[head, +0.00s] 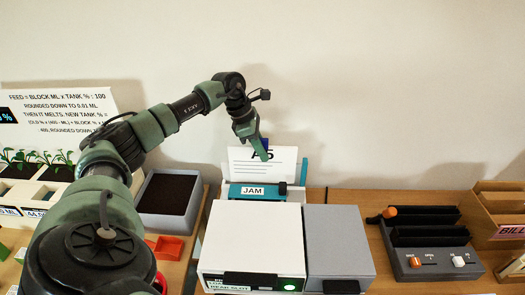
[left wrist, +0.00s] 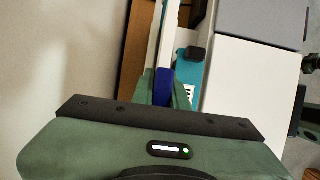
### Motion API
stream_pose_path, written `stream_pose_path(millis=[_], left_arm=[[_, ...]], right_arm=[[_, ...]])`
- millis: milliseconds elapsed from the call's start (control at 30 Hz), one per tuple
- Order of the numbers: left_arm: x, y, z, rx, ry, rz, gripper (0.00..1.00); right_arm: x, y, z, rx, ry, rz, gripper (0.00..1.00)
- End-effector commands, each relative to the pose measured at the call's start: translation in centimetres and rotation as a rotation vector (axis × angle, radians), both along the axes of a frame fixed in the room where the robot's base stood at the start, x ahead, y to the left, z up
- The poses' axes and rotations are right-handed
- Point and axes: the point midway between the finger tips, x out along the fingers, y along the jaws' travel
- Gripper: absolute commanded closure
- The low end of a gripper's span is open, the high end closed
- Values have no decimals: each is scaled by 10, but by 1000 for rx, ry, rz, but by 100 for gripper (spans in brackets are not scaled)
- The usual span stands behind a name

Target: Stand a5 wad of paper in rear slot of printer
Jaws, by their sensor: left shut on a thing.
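The A5 wad of paper (head: 282,170) is a white upright block marked "A5" with printed lines, behind the printer (head: 250,235). My left gripper (head: 265,154) is shut on it near its top edge, from above. In the left wrist view the gripper (left wrist: 163,92) closes around a blue part (left wrist: 162,84) of the wad, whose white edge (left wrist: 168,40) runs away from me. The teal rear slot (head: 233,190), labelled "JAM", is at the printer's back. The wad's lower edge is hidden behind it, so I cannot tell how deep it sits. My right gripper is not in view.
A grey box (head: 338,240) stands against the printer's right side. Further right are a dark slotted unit with knobs (head: 428,240) and a cardboard tray (head: 500,212). A grey planter (head: 170,195) stands at left. The wall is close behind the table.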

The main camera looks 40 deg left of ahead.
Motion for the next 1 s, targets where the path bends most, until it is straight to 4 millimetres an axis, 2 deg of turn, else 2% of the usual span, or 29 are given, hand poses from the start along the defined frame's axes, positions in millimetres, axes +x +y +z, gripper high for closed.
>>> stream_pose_path(millis=[767,1000], left_arm=[[0,0,-32,-1,-1,0,100],[0,0,-31,-5,-4,0,100]], right_arm=[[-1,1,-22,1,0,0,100],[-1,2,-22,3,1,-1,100]])
